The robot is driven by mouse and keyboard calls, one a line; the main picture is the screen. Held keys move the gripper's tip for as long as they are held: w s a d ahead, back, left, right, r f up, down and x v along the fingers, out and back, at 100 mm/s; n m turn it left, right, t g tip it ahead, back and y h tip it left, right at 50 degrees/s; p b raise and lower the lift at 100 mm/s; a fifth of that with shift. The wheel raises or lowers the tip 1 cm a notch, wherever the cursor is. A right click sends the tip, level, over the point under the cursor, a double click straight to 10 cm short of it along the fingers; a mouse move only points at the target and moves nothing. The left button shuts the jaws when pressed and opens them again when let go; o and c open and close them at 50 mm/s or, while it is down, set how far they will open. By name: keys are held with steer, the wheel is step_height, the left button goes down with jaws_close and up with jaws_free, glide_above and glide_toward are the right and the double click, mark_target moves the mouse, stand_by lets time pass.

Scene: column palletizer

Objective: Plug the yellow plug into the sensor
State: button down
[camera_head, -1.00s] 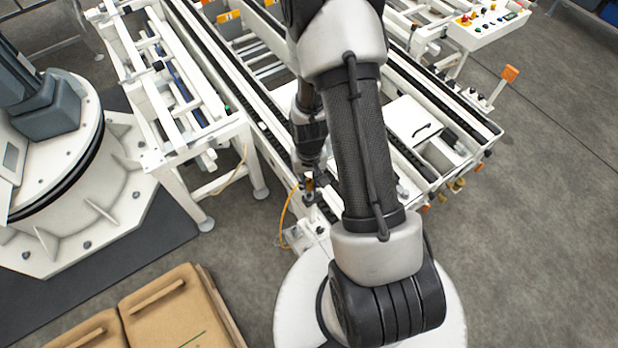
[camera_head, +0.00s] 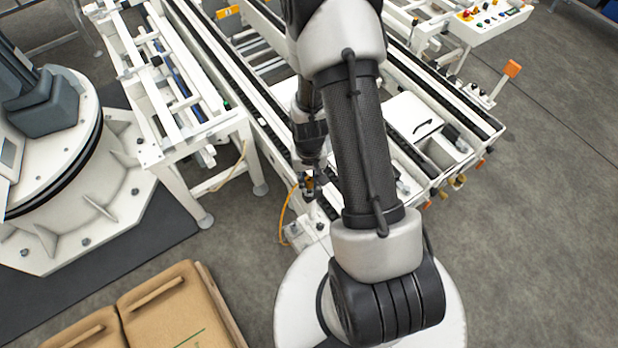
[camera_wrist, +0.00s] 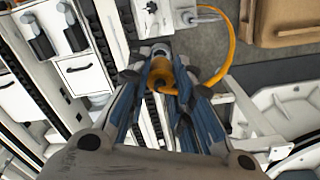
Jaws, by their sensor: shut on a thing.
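The yellow plug (camera_wrist: 161,74) with its orange cable (camera_wrist: 229,62) is between the fingers of my gripper (camera_wrist: 160,62) in the wrist view. My gripper is shut on it. In the head view my gripper (camera_head: 308,186) is small and hangs by the near end of the white conveyor, with the cable (camera_head: 284,212) curving down to its left. I cannot make out the sensor for certain; a small metal part shows just beyond the plug in the wrist view, partly hidden by the fingers.
The white conveyor frame (camera_head: 262,130) runs away from me, with a white box (camera_head: 413,118) on its right. A smaller white conveyor (camera_head: 158,160) stands at left. Cardboard boxes (camera_head: 172,308) lie at lower left. The floor at right (camera_head: 530,240) is clear.

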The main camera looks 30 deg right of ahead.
steer(key=shift+f, duration=0.15)
stand_by(0.5)
steer(key=shift+f+b, duration=0.55)
steer(key=shift+b, duration=0.05)
steer(key=shift+f+b, duration=0.7)
steer(key=shift+f, duration=0.1)
stand_by(0.6)
steer(key=c, duration=1.3)
jaws_free()
steer(key=shift+c, duration=0.2)
steer(key=shift+r, duration=0.15)
step_height(320, 180, up, 12)
steer(key=shift+f, duration=0.1)
